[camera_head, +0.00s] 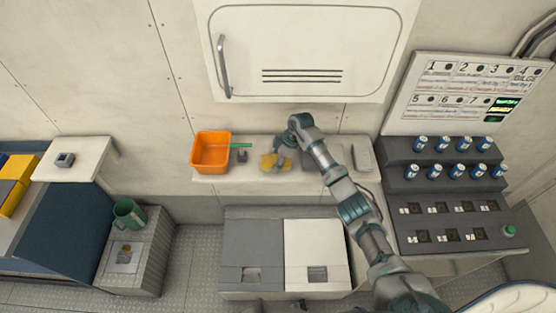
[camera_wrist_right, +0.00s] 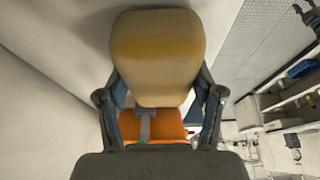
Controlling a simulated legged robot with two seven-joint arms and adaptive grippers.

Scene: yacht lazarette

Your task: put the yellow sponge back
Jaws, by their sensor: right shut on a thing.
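The yellow sponge (camera_head: 268,162) is in the jaws of my right gripper (camera_head: 281,156), over the shelf (camera_head: 222,181) below the white hatch. In the right wrist view the sponge (camera_wrist_right: 156,50) fills the upper middle, with a finger of the gripper (camera_wrist_right: 158,96) on each side. An orange bin (camera_head: 212,153) stands to the left of the sponge on the shelf. The orange thing beyond the sponge in the wrist view looks like this bin (camera_wrist_right: 165,124). I cannot tell whether the sponge touches the shelf. My left gripper is not in view.
A green handle (camera_head: 240,145) and a small dark grey item (camera_head: 242,157) lie between bin and sponge. Light grey items (camera_head: 361,158) are on the shelf's right. A switch console (camera_head: 452,225) with several blue-and-white cans stands right. A green mug (camera_head: 128,214) stands lower left.

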